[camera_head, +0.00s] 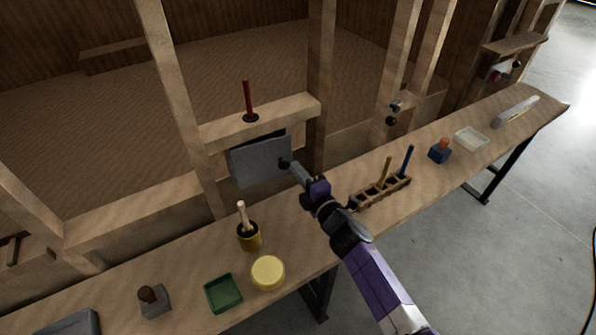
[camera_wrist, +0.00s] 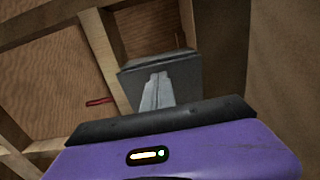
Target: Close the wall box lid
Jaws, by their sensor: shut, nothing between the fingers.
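The grey wall box (camera_head: 258,163) is mounted between two wooden studs, under a short ledge. Its flat grey front face shows, with a dark strip along its top edge; I cannot tell how far the lid stands from the box. My gripper (camera_head: 286,163) is shut and empty, with its tips at the right part of the grey face; contact is unclear. In the wrist view the shut fingers (camera_wrist: 157,90) lie in front of the grey box (camera_wrist: 188,76), hiding its middle.
A red stick (camera_head: 247,100) stands in a dark base on the ledge.

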